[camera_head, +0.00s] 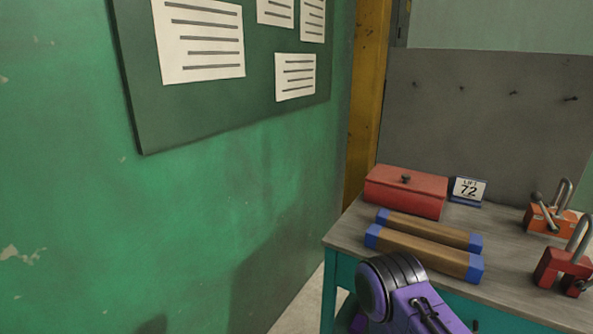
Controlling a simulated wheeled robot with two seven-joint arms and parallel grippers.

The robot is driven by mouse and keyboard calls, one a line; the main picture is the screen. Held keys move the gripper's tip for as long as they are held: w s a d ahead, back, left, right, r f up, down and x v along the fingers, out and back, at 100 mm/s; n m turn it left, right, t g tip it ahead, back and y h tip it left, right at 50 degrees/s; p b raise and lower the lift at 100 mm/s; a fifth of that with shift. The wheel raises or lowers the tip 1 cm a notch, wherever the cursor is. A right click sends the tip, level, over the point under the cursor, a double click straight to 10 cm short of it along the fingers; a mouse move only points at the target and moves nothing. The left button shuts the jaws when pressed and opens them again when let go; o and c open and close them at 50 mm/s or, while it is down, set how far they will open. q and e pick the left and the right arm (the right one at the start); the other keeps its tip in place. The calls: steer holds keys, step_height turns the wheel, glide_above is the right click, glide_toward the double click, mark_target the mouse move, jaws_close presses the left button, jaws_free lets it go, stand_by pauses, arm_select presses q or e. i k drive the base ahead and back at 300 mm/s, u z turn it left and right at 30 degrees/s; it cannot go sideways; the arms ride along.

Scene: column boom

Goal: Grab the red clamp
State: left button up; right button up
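The red clamp (561,267) stands on the workbench at the far right of the view, with a grey metal loop rising from its red body. Its right side is close to the picture edge. A similar orange clamp (547,219) stands just behind it, with a grey loop and a screw handle. Neither of my grippers is in view. A purple and black link of one of my arms shows at the bottom, in front of the bench, apart from the red clamp in the picture.
A green wall (215,190) with a notice board (200,100) fills the left.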

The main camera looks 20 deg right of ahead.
mark_target(577, 267)
steer(key=z, duration=0.9)
steer(key=i, duration=0.75)
steer(key=z, duration=0.85)
